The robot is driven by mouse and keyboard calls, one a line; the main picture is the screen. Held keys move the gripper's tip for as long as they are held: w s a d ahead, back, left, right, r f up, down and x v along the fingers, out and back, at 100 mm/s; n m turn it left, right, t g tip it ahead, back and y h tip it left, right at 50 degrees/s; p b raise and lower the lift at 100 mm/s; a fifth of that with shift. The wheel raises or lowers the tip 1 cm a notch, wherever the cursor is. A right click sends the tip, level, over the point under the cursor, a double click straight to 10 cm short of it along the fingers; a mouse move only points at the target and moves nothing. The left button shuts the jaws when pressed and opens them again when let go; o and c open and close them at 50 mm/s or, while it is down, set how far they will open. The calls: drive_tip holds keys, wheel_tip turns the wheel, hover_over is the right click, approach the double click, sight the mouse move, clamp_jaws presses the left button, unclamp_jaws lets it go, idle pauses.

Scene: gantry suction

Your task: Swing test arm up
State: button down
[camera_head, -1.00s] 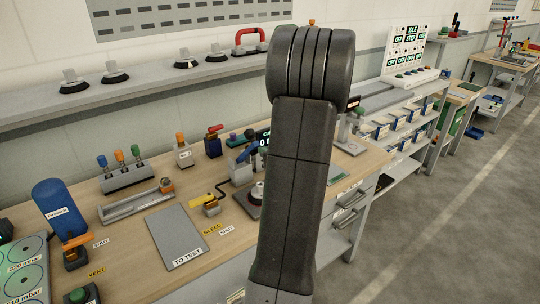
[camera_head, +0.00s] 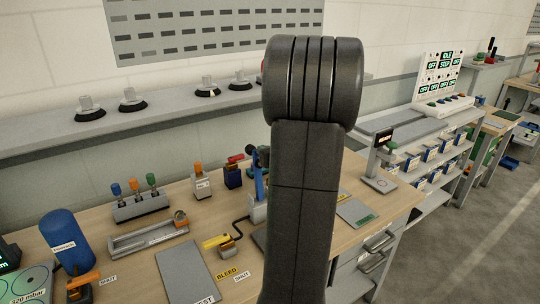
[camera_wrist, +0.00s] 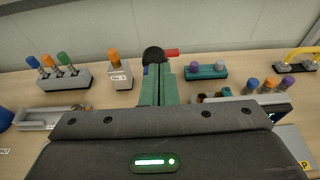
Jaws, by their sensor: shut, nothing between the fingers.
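The test arm (camera_head: 258,183) appears to be the blue lever with a black knob on a grey base, standing near upright on the bench. My own arm link covers part of its right side. In the wrist view its black knob (camera_wrist: 153,53) shows just beyond my fingertips. My gripper (camera_wrist: 157,75) is shut and empty, with its green fingers side by side, pointing at the knob. I cannot tell whether they touch. In the head view my gripper is hidden behind my arm.
A dark blue block with a red lever (camera_head: 233,172) and a grey block with an orange cap (camera_head: 201,182) stand behind. A rack with coloured knobs (camera_head: 138,205) and a grey tray (camera_head: 150,237) are left. A shelf with suction cups (camera_head: 170,105) runs along the wall.

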drive_tip(key=shift+w+a+r, duration=0.25)
drive_tip(key=shift+w+r, duration=0.05)
drive_tip(key=shift+r, duration=0.3)
drive_tip(key=p, duration=0.1)
drive_tip(key=r, duration=0.1)
drive_tip(key=r+p, duration=0.1)
drive_tip(key=shift+w+a+p, duration=0.3)
drive_tip(key=shift+w+a, duration=0.05)
wheel_tip(320, 180, up, 7)
drive_tip(key=s+d+p, duration=0.1)
drive_tip(key=s+p, duration=0.1)
drive_tip(key=shift+d, duration=0.4)
drive_tip(key=shift+f, duration=0.15)
